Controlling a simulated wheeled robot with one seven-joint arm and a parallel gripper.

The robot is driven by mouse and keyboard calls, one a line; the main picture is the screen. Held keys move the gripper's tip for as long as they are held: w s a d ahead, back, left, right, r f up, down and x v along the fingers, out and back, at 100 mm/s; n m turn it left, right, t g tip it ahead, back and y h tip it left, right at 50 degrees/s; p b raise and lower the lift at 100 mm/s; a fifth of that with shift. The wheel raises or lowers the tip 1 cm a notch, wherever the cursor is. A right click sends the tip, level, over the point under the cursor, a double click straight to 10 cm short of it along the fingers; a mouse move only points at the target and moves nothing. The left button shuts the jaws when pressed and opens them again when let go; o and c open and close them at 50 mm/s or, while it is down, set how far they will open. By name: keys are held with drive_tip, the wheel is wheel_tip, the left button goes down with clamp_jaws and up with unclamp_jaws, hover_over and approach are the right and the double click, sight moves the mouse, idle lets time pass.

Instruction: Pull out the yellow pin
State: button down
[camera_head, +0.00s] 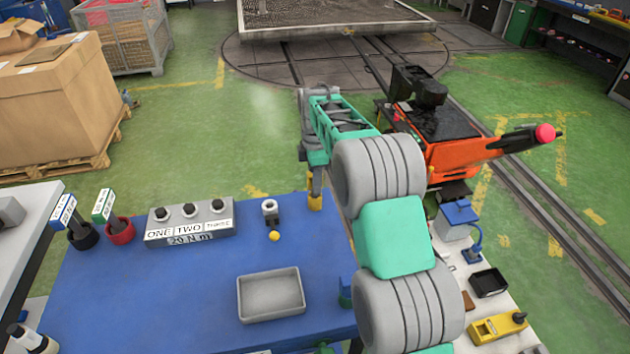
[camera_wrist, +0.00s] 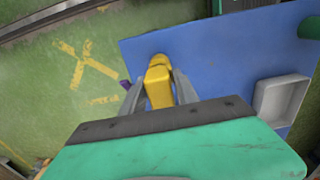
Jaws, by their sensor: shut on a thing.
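The yellow pin (camera_wrist: 158,82) is a chunky yellow piece at the edge of the blue mat in the wrist view. My gripper (camera_wrist: 160,92) is shut on it, with one grey finger on each side. In the head view the yellow pin (camera_head: 315,202) shows below my gripper (camera_head: 315,182), at the far right corner of the blue table top (camera_head: 110,290). My fingers and arm hide part of it. I cannot tell whether its lower end sits in anything.
A grey tray (camera_head: 271,295) lies on the blue top. A small metal fitting (camera_head: 270,210) and a yellow ball (camera_head: 274,236) are left of my gripper. A grey block with several knobs (camera_head: 190,222) stands farther left. An orange machine (camera_head: 462,155) stands behind my arm.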

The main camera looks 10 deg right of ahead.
drive_tip(key=shift+r+p, duration=1.55)
drive_tip(key=shift+r, duration=0.75)
drive_tip(key=shift+r+p, duration=1.8)
drive_tip(key=shift+r, duration=0.65)
